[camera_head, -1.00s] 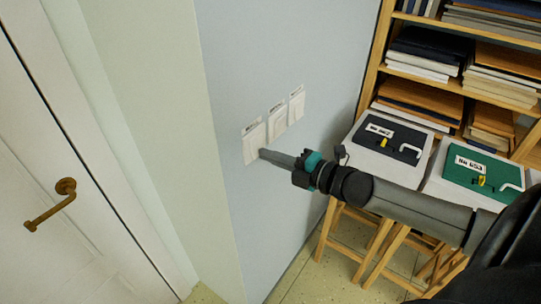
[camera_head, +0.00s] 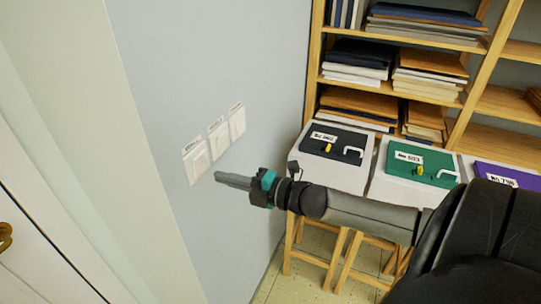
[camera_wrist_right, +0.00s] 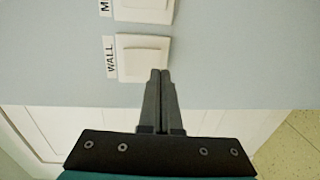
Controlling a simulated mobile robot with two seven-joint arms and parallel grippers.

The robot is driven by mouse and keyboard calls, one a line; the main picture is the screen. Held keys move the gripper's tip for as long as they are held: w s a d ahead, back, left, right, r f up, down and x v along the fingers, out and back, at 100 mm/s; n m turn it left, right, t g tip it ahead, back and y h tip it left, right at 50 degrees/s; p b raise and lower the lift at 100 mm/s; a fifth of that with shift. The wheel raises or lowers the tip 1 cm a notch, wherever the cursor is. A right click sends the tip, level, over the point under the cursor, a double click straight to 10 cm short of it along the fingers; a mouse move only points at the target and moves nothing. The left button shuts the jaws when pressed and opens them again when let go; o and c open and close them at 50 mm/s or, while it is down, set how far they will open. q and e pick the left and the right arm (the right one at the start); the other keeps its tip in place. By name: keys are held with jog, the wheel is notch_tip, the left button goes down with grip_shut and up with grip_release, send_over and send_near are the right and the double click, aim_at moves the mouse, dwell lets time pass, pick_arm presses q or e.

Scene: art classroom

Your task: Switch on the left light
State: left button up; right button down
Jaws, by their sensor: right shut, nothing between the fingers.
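Three white light switches are in a slanting row on the grey-blue wall in the head view: the left switch (camera_head: 196,162), the middle switch (camera_head: 218,141) and the right switch (camera_head: 237,122). My right gripper (camera_head: 217,176) is shut and empty, its tip just right of and slightly below the left switch, apparently clear of the wall. In the right wrist view a switch labelled WALL (camera_wrist_right: 142,52) is straight ahead of the shut fingertips (camera_wrist_right: 160,73), which overlap its lower edge. Another switch (camera_wrist_right: 145,9) is cut off above, its label showing only "M". My left gripper is out of view.
A white door with a brass handle (camera_head: 5,237) is at the lower left. To the right, stools hold a black case (camera_head: 335,143), a green case (camera_head: 420,165) and a purple case (camera_head: 505,176). A wooden bookshelf (camera_head: 395,95) stands behind them.

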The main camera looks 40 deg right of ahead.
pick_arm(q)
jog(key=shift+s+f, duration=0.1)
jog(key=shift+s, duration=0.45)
pick_arm(e)
jog(key=f+v, duration=0.2)
jog(key=v, duration=0.8)
jog(key=shift+s, duration=0.25)
